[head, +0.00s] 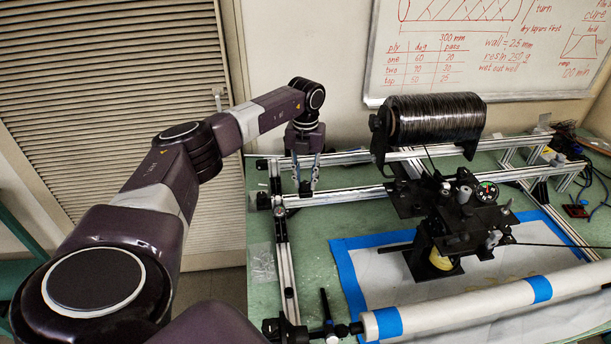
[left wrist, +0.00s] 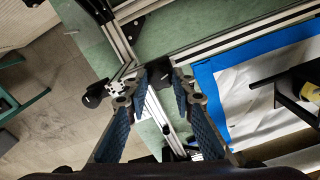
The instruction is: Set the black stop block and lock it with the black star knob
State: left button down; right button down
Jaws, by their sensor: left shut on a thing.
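My left gripper (head: 306,190) points down over the left end of the front cross rail (head: 345,196). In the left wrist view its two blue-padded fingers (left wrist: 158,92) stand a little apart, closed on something. A small dark block (left wrist: 159,71) shows between the fingertips at the rail; it looks like the black stop block, mostly hidden by the fingers. A rounded black piece (left wrist: 92,97) sits beside the rail corner, left of the fingers; I cannot tell whether it is the star knob. My right gripper is out of view.
A black tow spool (head: 435,118) stands on the back rail. A black carriage (head: 465,215) with rollers and a dial is to the right. A white mandrel tube (head: 470,310) crosses the front. Blue tape (head: 345,270) edges a white sheet on the green table.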

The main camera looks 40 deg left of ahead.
pick_arm(q)
jog(key=shift+w+a+r+n+p, duration=0.1)
jog(key=shift+n+p, duration=0.05)
jog(key=shift+n, duration=0.5)
jog(key=shift+r+n+p, duration=0.1)
jog(key=shift+n+p, duration=0.05)
jog(key=shift+n, duration=0.5)
jog(key=c, duration=1.9)
grip_release()
jog(key=shift+o, duration=1.4)
jog(key=shift+f, duration=0.1)
notch_tip(320, 180, up, 12)
